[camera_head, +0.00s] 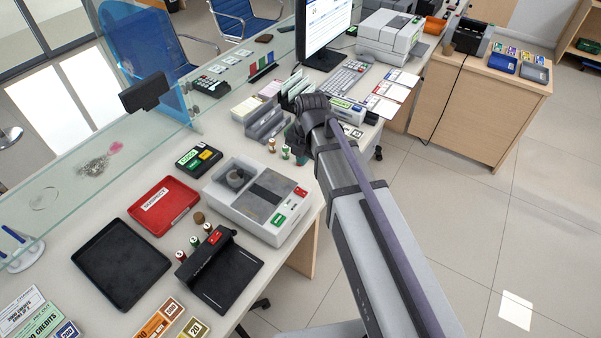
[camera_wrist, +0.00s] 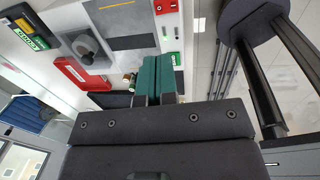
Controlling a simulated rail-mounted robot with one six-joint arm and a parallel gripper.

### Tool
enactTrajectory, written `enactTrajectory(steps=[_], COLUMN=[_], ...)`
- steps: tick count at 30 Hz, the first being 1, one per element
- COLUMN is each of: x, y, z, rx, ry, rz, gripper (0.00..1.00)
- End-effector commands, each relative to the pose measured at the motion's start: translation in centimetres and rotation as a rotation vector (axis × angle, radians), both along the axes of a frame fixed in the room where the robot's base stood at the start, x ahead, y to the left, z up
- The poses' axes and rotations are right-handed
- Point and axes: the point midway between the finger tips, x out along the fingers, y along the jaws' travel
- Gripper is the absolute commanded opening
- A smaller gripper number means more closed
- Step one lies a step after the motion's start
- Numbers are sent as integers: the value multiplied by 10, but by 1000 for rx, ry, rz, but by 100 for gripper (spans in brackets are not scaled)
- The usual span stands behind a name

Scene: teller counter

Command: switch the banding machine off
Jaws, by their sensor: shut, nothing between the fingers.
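A white machine (camera_head: 245,215) with a grey top, round bowl, red button (camera_head: 301,191) and green button (camera_head: 279,219) stands on the counter. In front of it is a black device (camera_head: 225,275) with a raised bar and a red switch (camera_head: 215,237). I cannot read which is the banding machine, nor whether either is on. In the wrist view the white machine (camera_wrist: 119,15) lies beyond my gripper (camera_wrist: 158,60), whose teal fingers are shut and empty. In the head view my arm mostly hides the gripper, which is beyond the white machine and apart from it.
Grey file holders (camera_head: 266,124) and a monitor (camera_head: 325,28) are farther back. A glass screen edges the counter's left. Open floor (camera_head: 530,220) is at right.

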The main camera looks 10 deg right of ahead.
Motion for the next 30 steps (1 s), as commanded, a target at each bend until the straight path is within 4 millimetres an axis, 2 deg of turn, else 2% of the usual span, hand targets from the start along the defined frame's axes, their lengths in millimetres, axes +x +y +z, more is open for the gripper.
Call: enactTrajectory(steps=[15,18,22,30], x=[8,10,11,11], y=[9,11,12,12], z=[-109,-126,-136,-134], rx=[0,0,0,0], ry=[0,0,0,0], rz=[1,1,1,0], gripper=[0,0,0,0])
